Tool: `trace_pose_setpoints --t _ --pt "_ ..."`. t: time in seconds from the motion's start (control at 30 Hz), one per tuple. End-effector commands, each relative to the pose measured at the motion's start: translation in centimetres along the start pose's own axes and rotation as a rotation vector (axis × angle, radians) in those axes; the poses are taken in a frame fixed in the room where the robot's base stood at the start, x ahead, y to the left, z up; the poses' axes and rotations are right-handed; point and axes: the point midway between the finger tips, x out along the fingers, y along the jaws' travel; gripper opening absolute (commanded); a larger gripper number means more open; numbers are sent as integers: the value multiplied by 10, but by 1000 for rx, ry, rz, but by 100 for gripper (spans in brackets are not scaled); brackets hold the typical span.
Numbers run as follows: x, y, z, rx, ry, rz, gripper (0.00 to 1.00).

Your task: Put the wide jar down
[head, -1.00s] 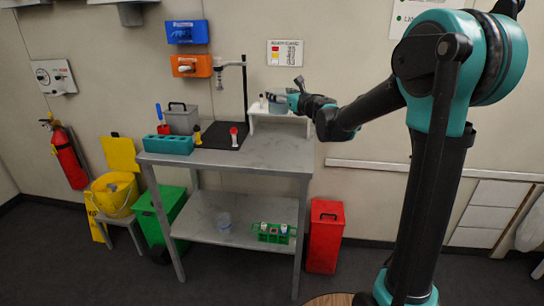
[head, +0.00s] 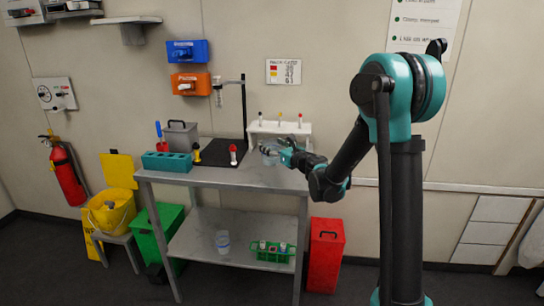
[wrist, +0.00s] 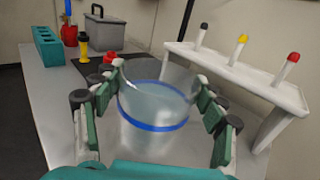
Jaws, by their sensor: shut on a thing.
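The wide jar (wrist: 152,108) is clear, with a blue band around it, and is upright in the wrist view. My gripper (wrist: 158,100) is shut around it, with finger pads on its left and right sides. In the head view the jar (head: 269,153) shows small and partly hidden by my gripper (head: 278,150), over the right part of the grey bench top (head: 225,174). I cannot tell whether the jar's base touches the bench.
A white rack (head: 262,127) with three capped tubes stands just behind the jar. A black stand base (head: 220,155), teal block (head: 166,162) and grey box (head: 181,136) are to the left. The front of the bench top is clear.

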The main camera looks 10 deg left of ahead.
Motion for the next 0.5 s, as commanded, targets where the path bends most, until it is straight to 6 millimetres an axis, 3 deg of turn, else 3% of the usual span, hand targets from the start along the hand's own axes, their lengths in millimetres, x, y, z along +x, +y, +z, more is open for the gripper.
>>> trace_pose_setpoints --t 0.5 --pt "0 0 -44 0 0 0 21"
